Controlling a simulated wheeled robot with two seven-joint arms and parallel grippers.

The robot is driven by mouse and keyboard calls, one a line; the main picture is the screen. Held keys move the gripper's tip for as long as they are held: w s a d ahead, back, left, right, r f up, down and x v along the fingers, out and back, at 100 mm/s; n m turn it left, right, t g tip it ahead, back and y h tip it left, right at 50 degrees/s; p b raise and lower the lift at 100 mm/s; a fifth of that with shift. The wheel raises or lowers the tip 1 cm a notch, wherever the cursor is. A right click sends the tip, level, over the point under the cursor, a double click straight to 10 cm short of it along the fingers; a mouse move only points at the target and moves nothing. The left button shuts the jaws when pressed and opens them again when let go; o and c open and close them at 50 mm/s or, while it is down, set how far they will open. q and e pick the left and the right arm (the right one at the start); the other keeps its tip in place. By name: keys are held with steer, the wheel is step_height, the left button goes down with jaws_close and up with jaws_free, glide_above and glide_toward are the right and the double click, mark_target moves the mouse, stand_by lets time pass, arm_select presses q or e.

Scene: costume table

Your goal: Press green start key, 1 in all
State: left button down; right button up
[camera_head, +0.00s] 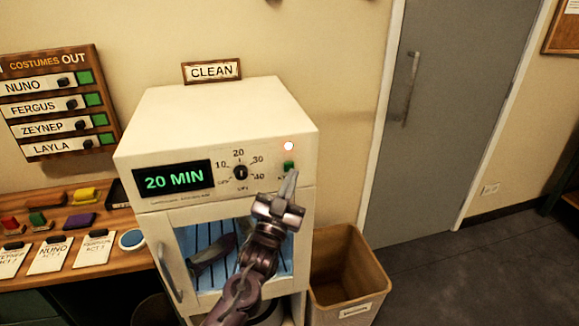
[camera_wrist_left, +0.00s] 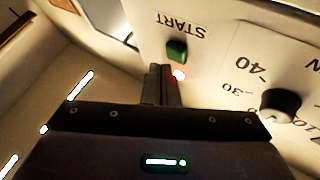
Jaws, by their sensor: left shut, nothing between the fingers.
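The green start key (camera_head: 289,166) sits on the right of the white machine's front panel, just below a lit lamp (camera_head: 289,146). In the left wrist view the green key (camera_wrist_left: 177,50) is beside the word START, with the glowing lamp close to my fingertips. My left gripper (camera_head: 291,178) is shut and empty, its fingertips just below the key in the head view. In the left wrist view my left gripper (camera_wrist_left: 163,72) points at the panel near the key; I cannot tell whether it touches. The display (camera_head: 173,180) reads 20 MIN. My right gripper is not in view.
The dial (camera_head: 240,172) sits left of the key, pointing near 20. The machine's door (camera_head: 163,272) is closed, with a dark item behind its glass. An open bin (camera_head: 375,277) stands at right. A wooden table (camera_head: 130,213) with cards and coloured blocks is at left.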

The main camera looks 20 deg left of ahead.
arm_select(q)
steer(key=shift+s+d, duration=0.1)
steer(key=shift+s+d+p, duration=0.45)
steer(key=shift+s+d, duration=0.25)
steer(key=shift+s, duration=0.35)
steer(key=shift+s+d+p, duration=0.4)
steer(key=shift+s+d, duration=0.3)
steer(key=shift+s, duration=0.35)
